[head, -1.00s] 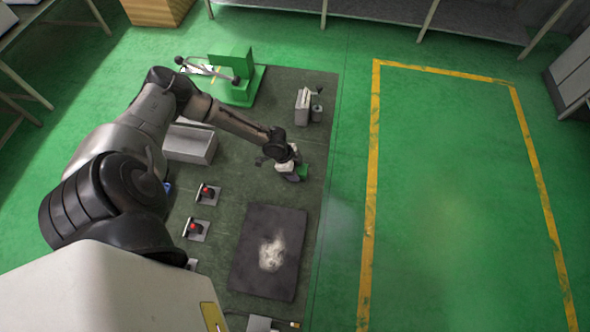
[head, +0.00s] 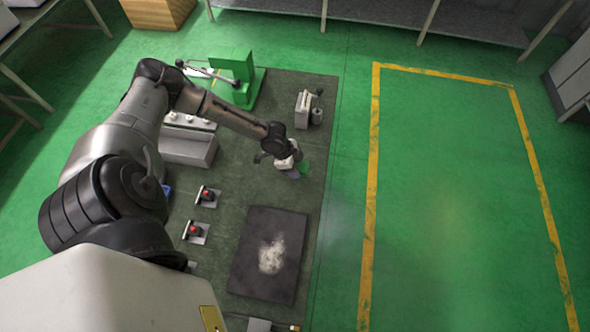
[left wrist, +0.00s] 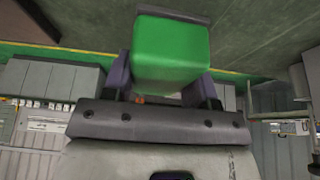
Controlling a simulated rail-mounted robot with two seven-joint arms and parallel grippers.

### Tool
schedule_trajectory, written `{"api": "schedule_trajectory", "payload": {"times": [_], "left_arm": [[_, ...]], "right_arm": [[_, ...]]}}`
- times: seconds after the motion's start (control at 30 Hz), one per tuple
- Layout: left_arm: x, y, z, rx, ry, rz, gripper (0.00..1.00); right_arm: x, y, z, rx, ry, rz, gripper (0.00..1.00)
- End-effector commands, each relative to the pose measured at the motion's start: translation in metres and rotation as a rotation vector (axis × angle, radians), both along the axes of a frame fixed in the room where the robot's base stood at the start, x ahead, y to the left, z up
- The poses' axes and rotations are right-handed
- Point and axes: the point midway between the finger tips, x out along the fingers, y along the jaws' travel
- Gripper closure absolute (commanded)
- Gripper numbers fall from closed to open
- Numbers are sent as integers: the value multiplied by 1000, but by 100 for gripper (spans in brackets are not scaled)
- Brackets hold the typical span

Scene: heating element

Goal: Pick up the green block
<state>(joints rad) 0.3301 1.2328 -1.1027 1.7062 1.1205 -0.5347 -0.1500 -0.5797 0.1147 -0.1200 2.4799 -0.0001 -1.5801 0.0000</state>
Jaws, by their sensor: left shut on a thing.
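The green block (left wrist: 172,50) fills the space between the fingers of my left gripper (left wrist: 168,85) in the left wrist view. In the head view the green block (head: 304,167) shows only as a small green patch beside my left gripper (head: 296,170), near the right edge of the dark work surface. My left gripper is shut on the block. The hand hides most of the block in the head view, and I cannot tell how high it is held. My right gripper is not in view.
A black plate with a white patch (head: 268,255) lies in front of the gripper. Two red-button units (head: 206,195) (head: 194,230) are to the left. A green press-like machine (head: 238,75) and a small grey device (head: 305,108) stand behind. The yellow-lined floor area (head: 450,190) is clear.

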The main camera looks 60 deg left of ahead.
Motion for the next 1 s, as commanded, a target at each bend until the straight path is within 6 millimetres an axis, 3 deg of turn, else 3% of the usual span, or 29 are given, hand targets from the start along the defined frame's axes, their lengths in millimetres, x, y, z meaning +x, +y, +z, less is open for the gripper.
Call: {"api": "schedule_trajectory", "payload": {"times": [0.2, 0.5, 0.7, 1.0], "left_arm": [[16, -45, 28, -4, -5, -5, 74], [31, -91, 57, -2, -4, -3, 74], [36, -106, 67, -2, -1, -1, 74], [38, -110, 70, 0, -1, 0, 74]], "right_arm": [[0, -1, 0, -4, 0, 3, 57], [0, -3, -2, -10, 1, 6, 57], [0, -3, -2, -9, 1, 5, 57], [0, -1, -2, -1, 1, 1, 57]]}}
